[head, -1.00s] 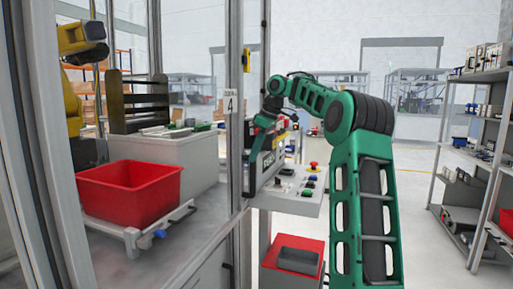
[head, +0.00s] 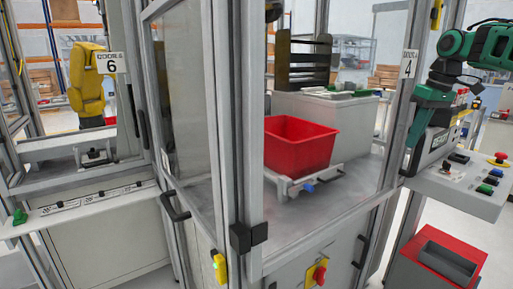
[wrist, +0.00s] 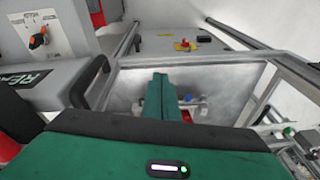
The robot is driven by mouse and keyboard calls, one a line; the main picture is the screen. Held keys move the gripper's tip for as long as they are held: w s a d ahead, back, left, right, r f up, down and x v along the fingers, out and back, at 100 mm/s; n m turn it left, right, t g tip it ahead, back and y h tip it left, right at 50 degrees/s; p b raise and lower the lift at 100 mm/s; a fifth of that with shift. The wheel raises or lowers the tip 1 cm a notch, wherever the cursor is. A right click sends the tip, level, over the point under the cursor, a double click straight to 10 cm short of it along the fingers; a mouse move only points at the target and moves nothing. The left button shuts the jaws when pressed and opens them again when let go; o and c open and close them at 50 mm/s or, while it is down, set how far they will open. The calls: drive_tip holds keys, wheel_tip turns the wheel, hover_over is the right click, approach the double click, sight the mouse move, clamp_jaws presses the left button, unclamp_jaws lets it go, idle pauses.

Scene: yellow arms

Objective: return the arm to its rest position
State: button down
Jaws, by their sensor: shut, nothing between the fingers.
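My arm is green and black and reaches in from the right edge of the head view. Most of my arm is outside the head view.
A control panel (head: 465,188) with buttons and a red stop knob lies beside my gripper. A red crate (head: 300,150) sits inside the framed cell. A red bin (head: 425,280) stands under the panel. A yellow robot arm (head: 85,80) is at the left.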

drive_tip(key=s+a+f+m, duration=0.2)
drive_tip(key=s+f, duration=0.5)
drive_tip(key=s, duration=0.6)
drive_tip(key=s+a+f+m+g+h, duration=0.1)
drive_tip(key=s+f+m, duration=0.4)
drive_tip(key=s, duration=0.7)
drive_tip(key=s+a+f+m, duration=0.2)
drive_tip(key=s+f+m, duration=0.1)
drive_tip(key=s+f, duration=0.6)
drive_tip(key=s, duration=0.4)
drive_tip(key=shift+s+a+f+m+g, duration=0.2)
drive_tip(key=shift+s+a+m+g, duration=0.1)
drive_tip(key=shift+a+m+g, duration=0.1)
drive_tip(key=shift+w, duration=0.15)
drive_tip(key=shift+w+f+h, duration=0.2)
drive_tip(key=shift+w+h, duration=0.1)
drive_tip(key=shift+w, duration=0.2)
